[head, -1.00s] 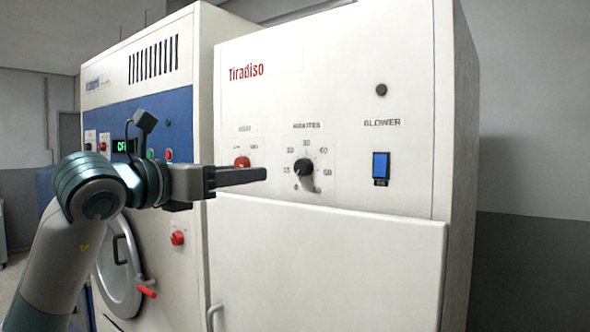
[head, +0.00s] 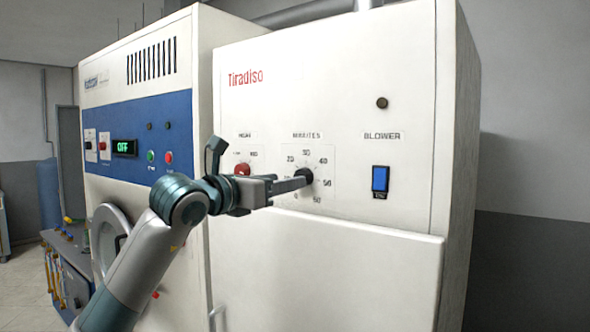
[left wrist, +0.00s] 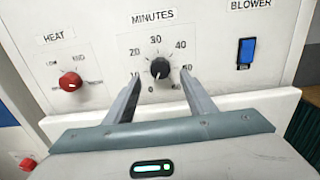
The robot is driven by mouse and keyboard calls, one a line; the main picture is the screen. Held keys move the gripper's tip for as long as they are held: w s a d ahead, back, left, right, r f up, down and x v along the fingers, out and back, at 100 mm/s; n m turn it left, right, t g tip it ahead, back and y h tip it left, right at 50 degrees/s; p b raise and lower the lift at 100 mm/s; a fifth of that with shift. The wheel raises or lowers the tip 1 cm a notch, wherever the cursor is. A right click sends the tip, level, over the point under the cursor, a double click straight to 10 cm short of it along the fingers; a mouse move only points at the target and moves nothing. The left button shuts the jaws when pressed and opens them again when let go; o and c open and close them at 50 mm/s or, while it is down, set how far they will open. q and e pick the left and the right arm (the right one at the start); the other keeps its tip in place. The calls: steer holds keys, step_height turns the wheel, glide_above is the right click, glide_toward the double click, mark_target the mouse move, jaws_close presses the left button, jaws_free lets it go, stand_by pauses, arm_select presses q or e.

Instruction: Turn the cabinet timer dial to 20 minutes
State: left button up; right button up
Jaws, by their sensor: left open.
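The black timer dial (head: 305,175) sits under the MINUTES label on the white cabinet front. It also shows in the left wrist view (left wrist: 160,68), with its pale mark pointing down towards 0. My left gripper (head: 296,183) reaches in from the left, its tips close to the dial. In the left wrist view its open fingers (left wrist: 160,76) stand either side of the dial, with a gap on both sides. I cannot tell whether the tips touch the panel. My right gripper is not in view.
A red heat knob (head: 242,169) is left of the dial, close behind my left gripper. A blue blower switch (head: 380,178) is to the right. The cabinet door (head: 330,270) juts out below the panel. A blue-panelled machine (head: 130,100) stands at left.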

arm_select(q)
steer(key=p+x, duration=0.2)
steer(key=x, duration=0.3)
steer(key=shift+w+d, duration=0.1)
steer(key=c, duration=1)
steer(key=shift+c, duration=0.2)
